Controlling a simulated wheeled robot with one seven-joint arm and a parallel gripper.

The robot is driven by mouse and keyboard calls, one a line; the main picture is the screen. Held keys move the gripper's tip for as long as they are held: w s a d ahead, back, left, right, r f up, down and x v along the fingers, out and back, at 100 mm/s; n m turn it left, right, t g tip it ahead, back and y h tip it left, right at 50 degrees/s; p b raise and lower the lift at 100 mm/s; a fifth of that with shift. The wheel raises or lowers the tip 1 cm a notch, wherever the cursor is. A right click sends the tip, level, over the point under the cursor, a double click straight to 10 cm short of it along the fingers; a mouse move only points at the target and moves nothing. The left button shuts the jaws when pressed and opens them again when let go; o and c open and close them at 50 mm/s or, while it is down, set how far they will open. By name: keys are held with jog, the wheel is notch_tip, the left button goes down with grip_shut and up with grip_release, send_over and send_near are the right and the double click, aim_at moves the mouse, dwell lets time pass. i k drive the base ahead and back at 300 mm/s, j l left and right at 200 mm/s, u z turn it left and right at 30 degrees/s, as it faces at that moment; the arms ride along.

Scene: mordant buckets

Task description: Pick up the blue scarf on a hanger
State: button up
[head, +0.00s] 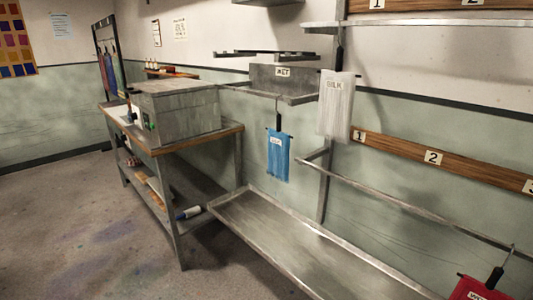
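The blue scarf (279,160) hangs upright with a small white label on it. Its dark hanger (278,119) rises above it to the front of the grey metal shelf marked "WET" (260,78). A white cloth with a printed label (337,108) hangs just right of it, higher up. My gripper is not in view.
A long metal tray (290,243) lies low beneath the scarf. A metal rail (420,208) runs along the right, with a red cloth (475,289) hanging at lower right. A workbench (170,142) bearing a grey box (178,108) stands at left. The left floor (60,210) is open.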

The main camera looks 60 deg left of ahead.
aim_at(279, 142)
jog(key=u, duration=1.85)
